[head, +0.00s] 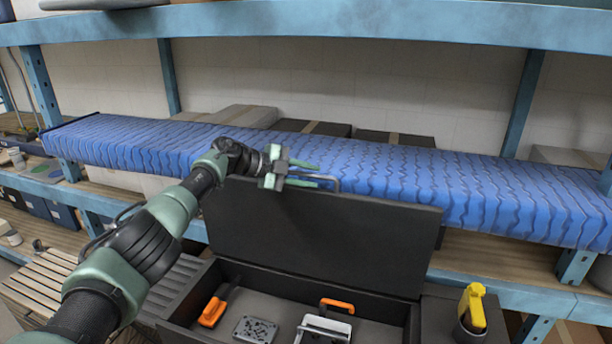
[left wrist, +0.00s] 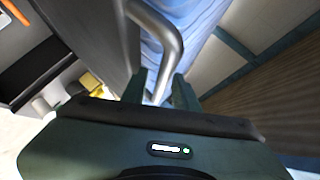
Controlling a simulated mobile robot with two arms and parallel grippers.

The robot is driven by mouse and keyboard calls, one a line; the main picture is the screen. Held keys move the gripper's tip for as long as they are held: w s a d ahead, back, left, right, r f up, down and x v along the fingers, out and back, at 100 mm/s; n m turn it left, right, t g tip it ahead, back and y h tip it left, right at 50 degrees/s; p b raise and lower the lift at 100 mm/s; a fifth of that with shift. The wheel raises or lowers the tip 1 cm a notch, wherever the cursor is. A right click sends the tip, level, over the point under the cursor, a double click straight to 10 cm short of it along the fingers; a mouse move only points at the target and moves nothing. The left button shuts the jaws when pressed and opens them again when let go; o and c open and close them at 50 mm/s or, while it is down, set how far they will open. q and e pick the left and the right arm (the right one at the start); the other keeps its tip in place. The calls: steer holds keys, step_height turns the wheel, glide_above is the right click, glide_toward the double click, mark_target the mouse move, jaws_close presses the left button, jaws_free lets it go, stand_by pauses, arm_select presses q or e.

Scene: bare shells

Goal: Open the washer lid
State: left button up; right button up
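No washer is recognisable; the pictures show a black chest (head: 400,321) with its lid (head: 325,237) standing raised, roughly upright, at the back. A grey metal bar handle (head: 334,181) sits at the lid's top edge. It also shows large in the left wrist view (left wrist: 165,45). My left gripper (head: 322,172) is at this handle, its green fingers spread apart. In the left wrist view, the handle passes between the two fingers of the gripper (left wrist: 158,88), which look open around it. Whether either finger touches it is unclear. My right gripper is not in view.
Inside the chest lie an orange-handled tool (head: 213,310), a grey perforated block (head: 255,330) and an orange-topped item (head: 337,305). A yellow tool (head: 473,306) stands right of the chest. A shelf with a blue patterned cover (head: 480,192) runs close behind the lid.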

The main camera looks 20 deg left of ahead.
arm_select(q)
steer(key=shift+s+a, duration=0.2)
steer(key=shift+a, duration=0.2)
steer(key=b+v, duration=0.3)
steer(key=v, duration=0.4)
steer(key=shift+r, duration=0.2)
steer(key=shift+d, duration=0.15)
